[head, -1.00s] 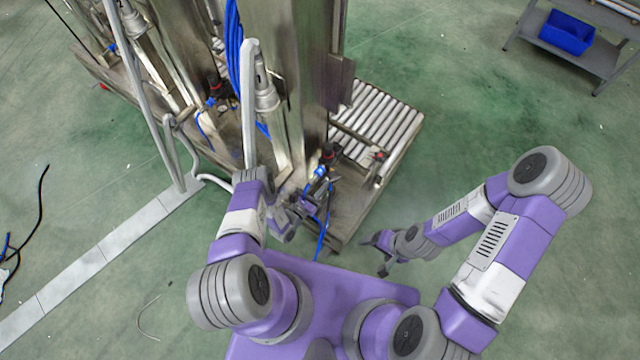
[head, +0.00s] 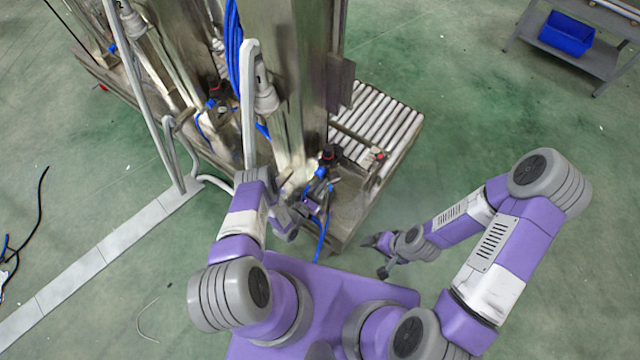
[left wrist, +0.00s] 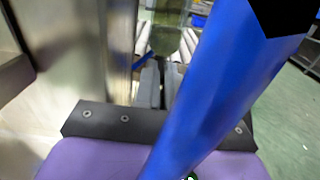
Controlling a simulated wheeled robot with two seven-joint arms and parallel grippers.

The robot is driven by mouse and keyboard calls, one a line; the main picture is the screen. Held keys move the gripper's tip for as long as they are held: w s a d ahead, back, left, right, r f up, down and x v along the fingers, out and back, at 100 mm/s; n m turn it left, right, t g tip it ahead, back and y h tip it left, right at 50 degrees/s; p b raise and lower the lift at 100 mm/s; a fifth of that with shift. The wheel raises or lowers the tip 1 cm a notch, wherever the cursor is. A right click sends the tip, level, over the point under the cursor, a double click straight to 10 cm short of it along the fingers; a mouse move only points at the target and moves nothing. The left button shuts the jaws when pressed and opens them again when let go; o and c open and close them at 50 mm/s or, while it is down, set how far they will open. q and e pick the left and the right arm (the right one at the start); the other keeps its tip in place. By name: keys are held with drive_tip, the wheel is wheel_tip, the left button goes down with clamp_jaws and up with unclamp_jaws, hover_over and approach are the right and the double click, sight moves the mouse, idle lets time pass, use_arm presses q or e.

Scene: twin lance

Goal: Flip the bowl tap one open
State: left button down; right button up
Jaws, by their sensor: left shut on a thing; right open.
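In the head view a small blue piece (head: 320,173), which looks like the tap's lever, shows beside a dark valve with a red part (head: 330,153) at the foot of the steel machine. My left gripper (head: 313,187) is at this spot, partly hidden by my arm and hoses. In the left wrist view its dark fingers (left wrist: 159,84) are close together, with a blue lever-like piece (left wrist: 145,59) at their tips. It is shut on this piece, though the contact is hard to see. My right gripper (head: 375,256) is open and empty above the floor.
A thick blue hose (left wrist: 215,75) crosses close before the left wrist camera. The steel machine (head: 300,70) stands close beside my left gripper. A roller conveyor (head: 385,115) lies behind the valve. The green floor to the right is clear up to a grey rack with a blue bin (head: 567,33).

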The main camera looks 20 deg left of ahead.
use_arm(q)
drive_tip(key=shift+y, duration=0.3)
drive_tip(key=n+y, duration=0.1)
drive_tip(key=y, duration=0.1)
drive_tip(key=d+n+y, duration=0.1)
drive_tip(key=n+y, duration=0.1)
drive_tip(key=n+t+y, duration=0.1)
drive_tip(key=y, duration=0.1)
drive_tip(key=shift+s+d+f+n, duration=0.1)
drive_tip(key=shift+s+d+n, duration=0.1)
drive_tip(key=shift+d+n, duration=0.15)
drive_tip(key=shift+w+d+n+g+y+b, duration=0.2)
drive_tip(key=shift+n+y, duration=0.4)
drive_tip(key=shift+y, duration=0.45)
drive_tip(key=shift+s+d+n+g+y+b, duration=0.1)
drive_tip(key=shift+d+n+y+b, duration=0.35)
drive_tip(key=shift+y, duration=0.6)
drive_tip(key=shift+a+n+y, duration=0.15)
drive_tip(key=shift+n+y, duration=0.15)
drive_tip(key=c, duration=1.2)
unclamp_jaws()
